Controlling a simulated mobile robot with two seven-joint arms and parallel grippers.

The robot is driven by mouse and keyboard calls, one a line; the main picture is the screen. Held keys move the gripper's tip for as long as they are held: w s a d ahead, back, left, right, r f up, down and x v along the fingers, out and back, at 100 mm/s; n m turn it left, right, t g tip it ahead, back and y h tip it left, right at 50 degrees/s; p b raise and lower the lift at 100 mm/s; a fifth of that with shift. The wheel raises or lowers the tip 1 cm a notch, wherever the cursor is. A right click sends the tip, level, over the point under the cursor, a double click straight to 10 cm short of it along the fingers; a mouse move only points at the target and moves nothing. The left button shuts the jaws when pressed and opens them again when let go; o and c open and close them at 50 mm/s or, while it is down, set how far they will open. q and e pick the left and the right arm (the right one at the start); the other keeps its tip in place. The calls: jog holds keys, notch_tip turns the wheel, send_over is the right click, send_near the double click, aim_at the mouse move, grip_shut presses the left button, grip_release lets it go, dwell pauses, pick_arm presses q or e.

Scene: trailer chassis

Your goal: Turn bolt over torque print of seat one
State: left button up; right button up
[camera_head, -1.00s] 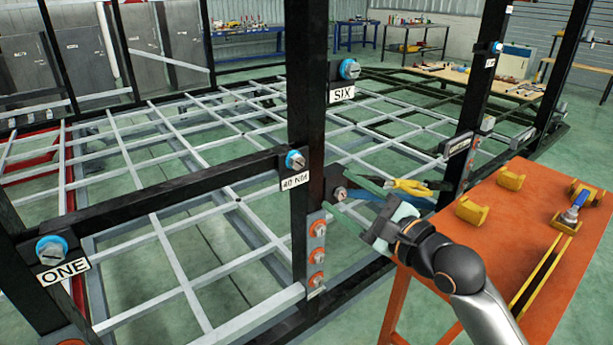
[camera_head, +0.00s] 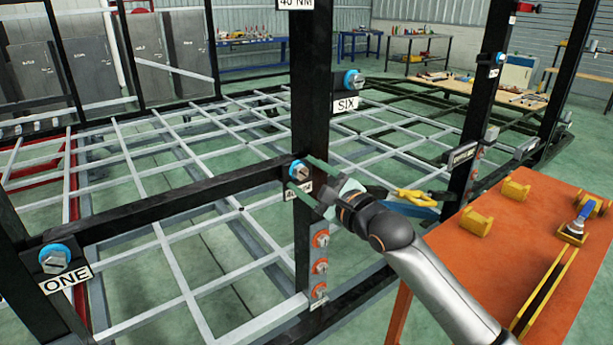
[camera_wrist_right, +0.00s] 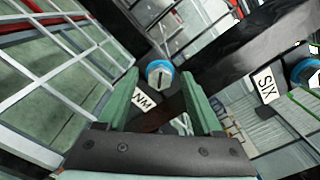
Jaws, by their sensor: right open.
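The bolt over the torque print (camera_head: 299,169) is silver with a blue ring, on a black post at the end of the rail from seat one. In the right wrist view this bolt (camera_wrist_right: 160,75) shows a dark slot on its face. The white torque print (camera_wrist_right: 143,101) below it reads NM and is partly hidden by my gripper. My right gripper (camera_head: 304,176) is open, its green fingers pointing at the bolt, one on each side of it in the picture; I cannot tell whether they touch. Seat one's bolt (camera_head: 54,259) sits above the ONE label (camera_head: 67,281). My left gripper is out of view.
Seat six's bolt (camera_head: 353,80) and SIX label (camera_head: 346,105) are higher on the post. An orange table (camera_head: 510,245) with yellow holders stands at the right.

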jog(key=shift+w+a, duration=0.1)
jog(key=shift+w, duration=0.05)
grip_shut()
dwell(0.6)
